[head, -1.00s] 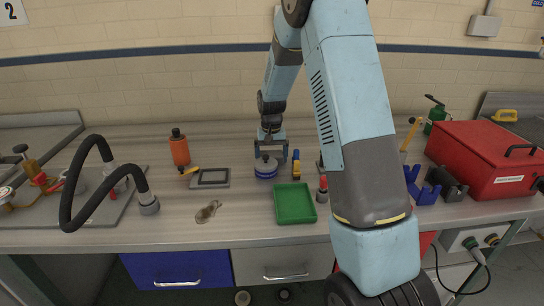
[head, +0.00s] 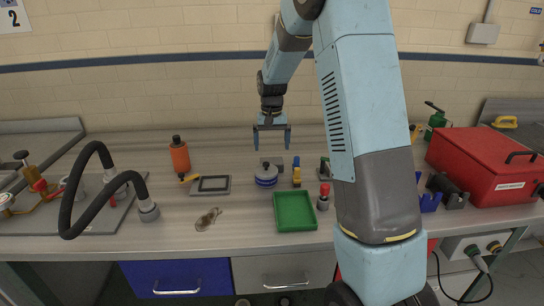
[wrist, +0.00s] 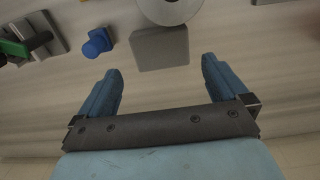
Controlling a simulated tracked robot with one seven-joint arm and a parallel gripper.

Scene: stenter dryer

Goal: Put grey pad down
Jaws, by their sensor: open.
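The grey pad (head: 279,161) lies on the metal bench just behind a round blue-and-white tin (head: 266,177), which hides part of it in the head view. In the wrist view the pad (wrist: 160,48) shows as a plain grey square, with the round tin (wrist: 170,8) beyond it. My gripper (head: 272,146) is open and empty, raised above the bench behind the pad. In the wrist view its two blue fingers (wrist: 160,66) are spread wide, with the pad clear of both.
A yellow-and-blue item (head: 296,171) stands close right of the pad. A green tray (head: 294,211) lies in front, a red-topped item (head: 323,196) beside it. A grey frame (head: 211,185) and orange bottle (head: 179,155) are to the left. A red toolbox (head: 480,165) stands right.

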